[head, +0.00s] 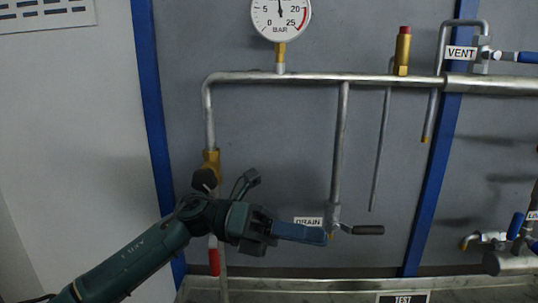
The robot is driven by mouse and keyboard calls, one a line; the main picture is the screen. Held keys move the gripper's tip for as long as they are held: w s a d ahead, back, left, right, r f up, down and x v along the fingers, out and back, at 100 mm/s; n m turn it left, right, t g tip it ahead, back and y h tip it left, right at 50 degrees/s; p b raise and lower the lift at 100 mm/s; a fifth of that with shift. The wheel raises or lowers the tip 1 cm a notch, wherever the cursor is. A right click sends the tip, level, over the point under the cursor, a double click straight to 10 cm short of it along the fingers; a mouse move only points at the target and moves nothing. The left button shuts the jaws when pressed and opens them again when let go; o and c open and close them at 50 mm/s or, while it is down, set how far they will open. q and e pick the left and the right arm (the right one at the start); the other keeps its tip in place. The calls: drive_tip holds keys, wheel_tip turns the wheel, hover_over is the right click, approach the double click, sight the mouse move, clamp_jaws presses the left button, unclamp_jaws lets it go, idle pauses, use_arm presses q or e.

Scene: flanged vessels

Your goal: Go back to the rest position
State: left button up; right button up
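My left gripper (322,237) is in the lower middle of the head view. My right gripper is not in view.
Steel pipework (290,77) with a pressure gauge (280,14) and a brass relief valve (403,50) runs along the grey panel. A blue-handled vent valve (484,55) is at the upper right. A red handle (213,257) hangs below my wrist. A metal tray edge (330,284) runs below.

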use_arm(q)
drive_tip(key=w+a+f+n+t+y, duration=0.1)
drive_tip(key=a+f+n+t+y, duration=0.15)
drive_tip(key=f+n+t, duration=0.7)
drive_tip(key=w+a+f+n+t+y+p, duration=0.15)
drive_tip(key=a+n+t, duration=0.4)
drive_tip(key=n, duration=0.85)
drive_tip(key=a+f+n+t+y, duration=0.2)
drive_tip(key=f+n+t, duration=0.4)
drive_tip(key=n+t, duration=0.45)
drive_tip(key=s+a+f+n+g+y, duration=0.4)
drive_tip(key=s+f, duration=0.4)
drive_tip(key=f, duration=0.2)
drive_tip(key=s+a+f+n+g+y, duration=0.4)
drive_tip(key=s+a+f+n, duration=0.2)
drive_tip(key=s+f+n, duration=0.2)
drive_tip(key=shift+f, duration=0.95)
